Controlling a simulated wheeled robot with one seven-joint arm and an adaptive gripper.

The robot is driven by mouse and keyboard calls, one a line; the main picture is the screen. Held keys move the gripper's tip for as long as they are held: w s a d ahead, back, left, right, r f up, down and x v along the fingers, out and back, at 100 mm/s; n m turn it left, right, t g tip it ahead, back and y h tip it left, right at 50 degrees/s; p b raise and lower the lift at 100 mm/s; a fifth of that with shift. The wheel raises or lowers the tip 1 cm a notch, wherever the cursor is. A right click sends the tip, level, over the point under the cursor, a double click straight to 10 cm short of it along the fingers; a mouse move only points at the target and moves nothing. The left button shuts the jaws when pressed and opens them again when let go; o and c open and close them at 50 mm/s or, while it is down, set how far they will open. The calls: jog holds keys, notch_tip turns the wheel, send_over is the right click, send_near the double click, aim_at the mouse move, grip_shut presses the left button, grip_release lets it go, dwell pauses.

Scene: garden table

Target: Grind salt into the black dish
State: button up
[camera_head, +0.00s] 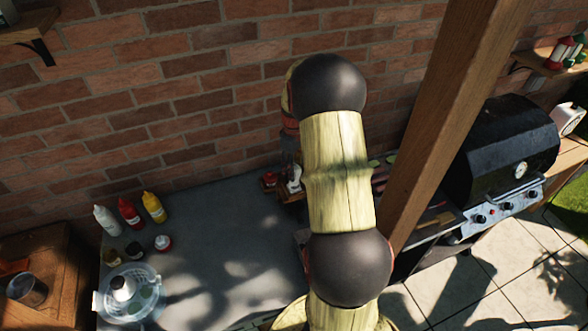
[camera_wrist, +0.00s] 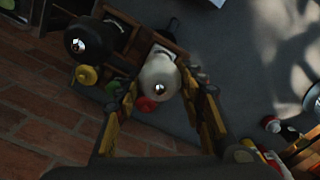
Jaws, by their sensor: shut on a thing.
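A white grinder (camera_wrist: 158,75) with a shiny metal knob stands in the wrist view, between the two fingers of my gripper (camera_wrist: 171,93). The gripper is closed around its upper part, over a wooden caddy (camera_wrist: 118,20). A black grinder (camera_wrist: 79,38) with a similar knob is to its left at the caddy. In the head view my arm hides most of the gripper and the caddy. I cannot pick out the black dish in either view.
Yellow (camera_wrist: 86,75) and red (camera_wrist: 146,104) bottle tops sit close to the fingers. On the grey table (camera_head: 225,235) are several sauce bottles (camera_head: 129,212) and a clear lidded bowl (camera_head: 130,290) at left. A wooden post (camera_head: 440,110) and a grill (camera_head: 505,150) are at right. The table's middle is clear.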

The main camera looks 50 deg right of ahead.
jog(key=shift+n, duration=0.6)
dwell(0.3)
jog(key=o, duration=1.2)
notch_tip(320, 180, up, 12)
dwell(0.5)
